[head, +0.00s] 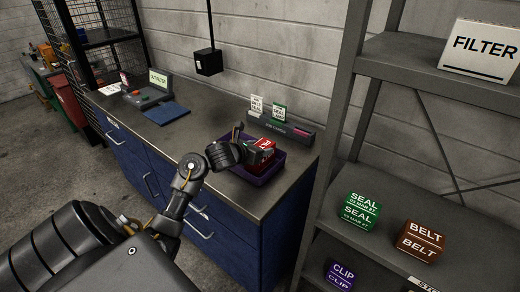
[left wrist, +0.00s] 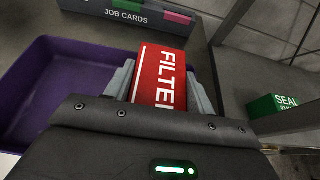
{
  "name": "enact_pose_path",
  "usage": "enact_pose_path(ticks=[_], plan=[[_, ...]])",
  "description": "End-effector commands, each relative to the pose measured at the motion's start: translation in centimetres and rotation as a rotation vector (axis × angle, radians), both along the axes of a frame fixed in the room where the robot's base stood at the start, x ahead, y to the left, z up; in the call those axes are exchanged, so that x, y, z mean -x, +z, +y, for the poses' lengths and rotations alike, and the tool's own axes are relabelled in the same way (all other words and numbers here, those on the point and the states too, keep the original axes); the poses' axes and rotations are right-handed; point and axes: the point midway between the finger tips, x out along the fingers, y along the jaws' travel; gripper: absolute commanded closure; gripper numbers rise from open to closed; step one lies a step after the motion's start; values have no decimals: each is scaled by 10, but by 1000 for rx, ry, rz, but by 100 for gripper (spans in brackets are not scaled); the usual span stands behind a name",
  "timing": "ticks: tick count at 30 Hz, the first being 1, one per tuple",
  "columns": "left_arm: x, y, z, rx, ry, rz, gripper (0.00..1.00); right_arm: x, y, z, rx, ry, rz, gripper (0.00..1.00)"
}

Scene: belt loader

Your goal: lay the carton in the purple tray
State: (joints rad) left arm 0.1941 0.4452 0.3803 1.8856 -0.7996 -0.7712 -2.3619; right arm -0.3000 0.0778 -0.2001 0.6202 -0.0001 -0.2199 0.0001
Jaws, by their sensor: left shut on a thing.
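The red carton (left wrist: 160,75), with white lettering that reads like "FILTER", sits between the fingers of my left gripper (left wrist: 161,92) in the left wrist view. In the head view the red carton (head: 262,152) is over the purple tray (head: 262,179) on the bench, with my left gripper (head: 252,150) shut on it. The purple tray (left wrist: 33,85) shows to the left of and below the carton in the left wrist view. I cannot tell whether the carton touches the tray floor. My right gripper is not in view.
A job-card holder (head: 290,130) stands behind the tray, near the wall. A blue mat (head: 167,113) and a small device (head: 146,95) lie farther left on the bench. At right a metal shelf (head: 400,185) holds a green SEAL box (head: 358,211) and a brown BELT box (head: 420,240).

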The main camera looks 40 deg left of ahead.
Motion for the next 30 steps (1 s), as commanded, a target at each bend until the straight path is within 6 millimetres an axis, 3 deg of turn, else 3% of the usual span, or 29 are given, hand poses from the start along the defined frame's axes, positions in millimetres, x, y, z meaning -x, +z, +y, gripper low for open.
enact_pose_path(ticks=[14,15,19,30], plan=[[0,-9,0,-3,0,-3,82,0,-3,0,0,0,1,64],[0,-9,0,-3,0,-1,42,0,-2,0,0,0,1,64],[0,-8,0,-2,0,-1,25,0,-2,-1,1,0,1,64],[0,-3,0,0,1,-1,24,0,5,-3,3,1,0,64]])
